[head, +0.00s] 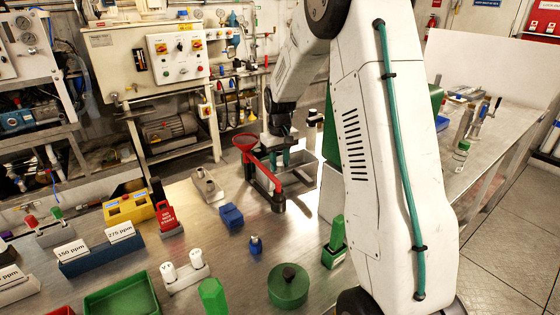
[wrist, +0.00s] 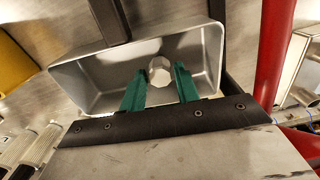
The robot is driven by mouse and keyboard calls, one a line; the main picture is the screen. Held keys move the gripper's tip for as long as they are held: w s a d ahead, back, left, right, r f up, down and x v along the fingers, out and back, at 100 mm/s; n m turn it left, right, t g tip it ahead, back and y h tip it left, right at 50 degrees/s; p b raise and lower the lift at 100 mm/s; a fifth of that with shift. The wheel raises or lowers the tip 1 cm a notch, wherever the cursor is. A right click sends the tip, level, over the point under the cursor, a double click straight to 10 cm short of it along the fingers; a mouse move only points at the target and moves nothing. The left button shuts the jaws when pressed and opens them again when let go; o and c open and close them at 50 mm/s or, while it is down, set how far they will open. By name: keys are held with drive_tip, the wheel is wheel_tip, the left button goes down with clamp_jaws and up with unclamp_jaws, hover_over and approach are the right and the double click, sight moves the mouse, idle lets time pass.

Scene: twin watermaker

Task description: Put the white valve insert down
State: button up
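The white valve insert (wrist: 160,71) is a small pale faceted piece in the wrist view, seen over the inside of a grey metal tray (wrist: 90,75). My gripper (wrist: 160,78) has green fingers, one on each side of the insert, with their tips close against it. It looks shut on the insert. Whether the insert touches the tray floor is unclear. In the head view my gripper (head: 280,158) is low at the tray (head: 304,172), behind a red-handled tool, and the insert is hidden there.
A red funnel stand (head: 262,172) is just in front of the tray. A blue block (head: 231,215), a grey metal fitting (head: 208,187) and a green round container (head: 288,286) stand nearer on the bench. A white double holder (head: 184,272) and a green tray (head: 122,298) are front left.

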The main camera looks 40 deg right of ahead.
sight(280, 164)
drive_tip(key=shift+o, duration=0.9)
wheel_tip(280, 164, up, 12)
drive_tip(key=s+a+r, duration=0.7)
drive_tip(key=s+a, duration=0.1)
drive_tip(key=s, duration=0.1)
drive_tip(key=s+a+f, duration=0.1)
drive_tip(key=s+a, duration=0.4)
drive_tip(key=s, duration=0.8)
drive_tip(key=s+a+f+n+t, duration=0.1)
drive_tip(key=s+a, duration=0.5)
drive_tip(key=s, duration=0.7)
drive_tip(key=shift+s, duration=0.25)
